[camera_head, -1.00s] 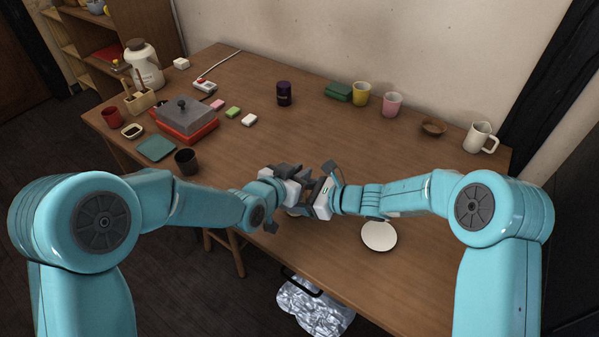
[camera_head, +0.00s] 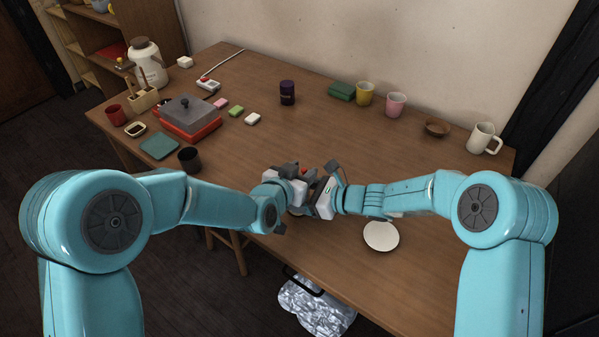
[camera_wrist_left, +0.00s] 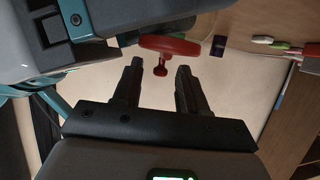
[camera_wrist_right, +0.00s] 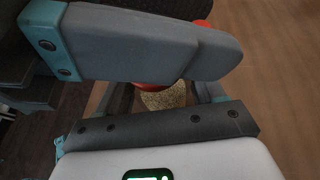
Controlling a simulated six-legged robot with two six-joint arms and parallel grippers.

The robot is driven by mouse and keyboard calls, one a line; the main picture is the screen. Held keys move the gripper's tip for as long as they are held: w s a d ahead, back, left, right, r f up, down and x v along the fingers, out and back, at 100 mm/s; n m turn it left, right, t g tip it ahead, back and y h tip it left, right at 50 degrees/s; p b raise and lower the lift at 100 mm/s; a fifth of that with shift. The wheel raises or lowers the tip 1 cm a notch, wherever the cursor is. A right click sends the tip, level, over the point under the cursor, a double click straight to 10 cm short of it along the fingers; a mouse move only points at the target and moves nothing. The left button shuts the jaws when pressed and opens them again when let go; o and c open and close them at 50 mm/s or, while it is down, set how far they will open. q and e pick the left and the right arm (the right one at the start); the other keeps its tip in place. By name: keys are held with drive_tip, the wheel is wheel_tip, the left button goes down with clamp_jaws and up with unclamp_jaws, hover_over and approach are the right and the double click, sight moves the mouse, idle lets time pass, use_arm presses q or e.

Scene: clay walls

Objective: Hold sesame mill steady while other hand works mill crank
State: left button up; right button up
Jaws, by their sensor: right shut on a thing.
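The sesame mill is mostly hidden by my grippers in the head view; a small red part of it (camera_head: 304,171) shows between them. In the right wrist view its clear body with tan sesame (camera_wrist_right: 165,97) sits between the fingers of my right gripper (camera_head: 322,190), which is shut on it. In the left wrist view the red crank (camera_wrist_left: 168,46) has a small red knob hanging down. My left gripper (camera_wrist_left: 158,72) is open, with its fingers apart on either side of the knob. I see no finger touching the knob.
A white plate (camera_head: 381,236) lies at the front, right of the grippers. A dark cup (camera_head: 189,159) and green tray (camera_head: 160,145) stand to the left, near a grey-lidded red pot (camera_head: 190,120). Mugs line the back. The table's middle is clear.

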use_arm(q)
drive_tip(key=v, duration=1.2)
drive_tip(key=shift+r, duration=0.1)
use_arm(e)
drive_tip(key=o, duration=1.3)
